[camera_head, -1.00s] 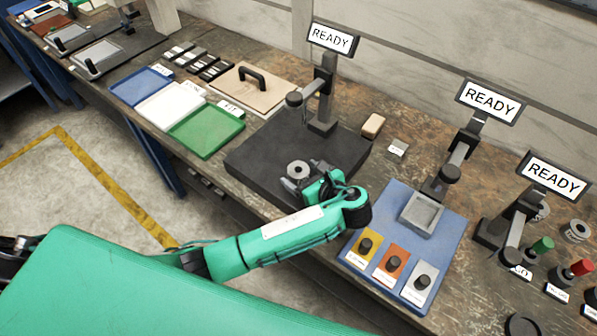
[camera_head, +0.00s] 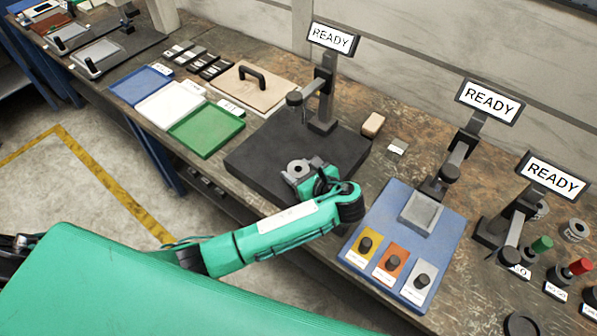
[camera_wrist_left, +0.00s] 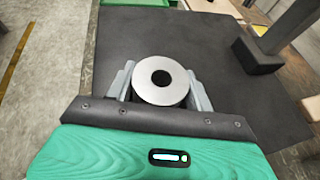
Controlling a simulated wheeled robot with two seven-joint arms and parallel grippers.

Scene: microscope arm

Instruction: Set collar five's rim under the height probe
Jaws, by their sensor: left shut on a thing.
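Collar five, a round grey metal ring with a dark centre hole (camera_head: 298,166), is at the near part of the black plate (camera_head: 258,147). It also shows in the left wrist view as a silver ring (camera_wrist_left: 149,81). My left gripper (camera_head: 302,178) is shut on the collar, with one finger on each side of it. The height probe (camera_head: 294,99) hangs from a stand at the back of the plate, behind the collar and apart from it. Its display reads READY. Whether the collar touches the plate is unclear. My right gripper is not in view.
Green, white and blue trays (camera_head: 207,129) lie left of the plate. A blue board (camera_head: 440,235) with knobs and a grey square holder sits to the right, with two more READY stands behind. A tan block (camera_head: 373,124) lies near the probe stand. Most of the plate is bare.

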